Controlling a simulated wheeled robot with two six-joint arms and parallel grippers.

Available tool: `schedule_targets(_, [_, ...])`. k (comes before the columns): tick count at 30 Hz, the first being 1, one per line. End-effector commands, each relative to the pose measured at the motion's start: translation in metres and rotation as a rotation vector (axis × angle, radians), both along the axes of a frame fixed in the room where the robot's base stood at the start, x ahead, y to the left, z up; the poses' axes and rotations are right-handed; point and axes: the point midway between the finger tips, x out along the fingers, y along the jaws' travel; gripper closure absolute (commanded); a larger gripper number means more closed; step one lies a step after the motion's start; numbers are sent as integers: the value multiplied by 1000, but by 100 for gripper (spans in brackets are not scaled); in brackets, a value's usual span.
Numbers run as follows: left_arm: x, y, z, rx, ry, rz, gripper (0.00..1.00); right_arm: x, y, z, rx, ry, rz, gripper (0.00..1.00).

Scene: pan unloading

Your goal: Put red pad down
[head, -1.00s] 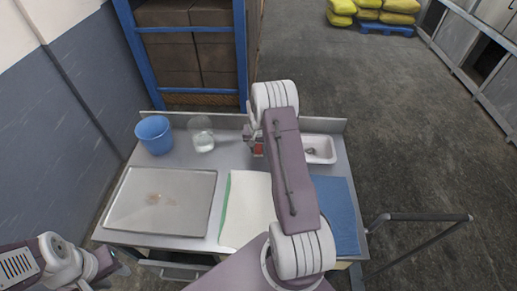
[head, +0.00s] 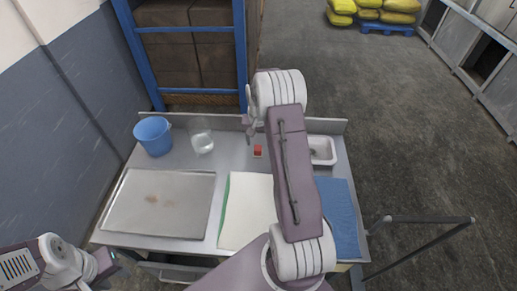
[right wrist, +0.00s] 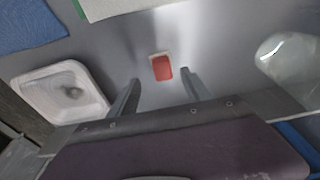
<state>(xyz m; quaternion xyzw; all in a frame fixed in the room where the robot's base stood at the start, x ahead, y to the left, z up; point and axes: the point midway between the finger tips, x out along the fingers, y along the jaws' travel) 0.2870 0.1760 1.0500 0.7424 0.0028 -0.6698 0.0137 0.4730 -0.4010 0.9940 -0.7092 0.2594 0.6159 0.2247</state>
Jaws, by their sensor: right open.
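The red pad (head: 258,150) lies on the steel table behind the white cloth, with a pale edge showing on it. In the right wrist view the pad (right wrist: 162,68) rests flat on the metal, apart from both fingers. My right gripper (right wrist: 158,84) is open and empty above it; in the head view it (head: 249,116) is raised near the table's back edge. My left gripper (head: 112,262) is at the lower left, off the table's front; its fingers are too small to tell.
A blue bucket (head: 154,137), a clear glass (head: 202,143), a flat tray (head: 158,203), a white cloth (head: 246,211), a blue cloth (head: 339,218) and a white sink-like dish (head: 323,150) share the table. A blue rack (head: 241,60) stands behind.

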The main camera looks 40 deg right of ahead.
Motion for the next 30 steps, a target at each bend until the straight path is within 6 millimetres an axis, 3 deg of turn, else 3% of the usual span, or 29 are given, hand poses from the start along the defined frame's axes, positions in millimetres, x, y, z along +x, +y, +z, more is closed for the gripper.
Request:
schedule_targets(3, [0,0,-4,0,0,0,64,-2,2,28,-3,-7,0,43])
schedule_targets(6, [0,0,-4,0,0,0,64,-3,4,45,-2,-6,0,43])
schedule_targets(13, [0,0,-4,0,0,0,64,-5,5,57,-1,-4,1,43])
schedule_targets(15, [0,0,-4,0,0,0,64,-7,14,59,1,-4,21,43])
schedule_targets(17, [0,0,-4,0,0,0,64,-13,38,61,5,-2,78,43])
schedule_targets(19, [0,0,-4,0,0,0,64,-32,83,65,13,3,192,43])
schedule_targets(21, [0,0,-4,0,0,0,64,-62,130,66,22,6,323,43])
schedule_targets(24, [0,0,-4,0,0,0,64,-113,180,62,29,14,490,43])
schedule_targets(27, [0,0,-4,0,0,0,64,-156,208,57,33,20,609,43])
schedule_targets(30, [0,0,-4,0,0,0,64,-180,219,53,34,25,670,43])
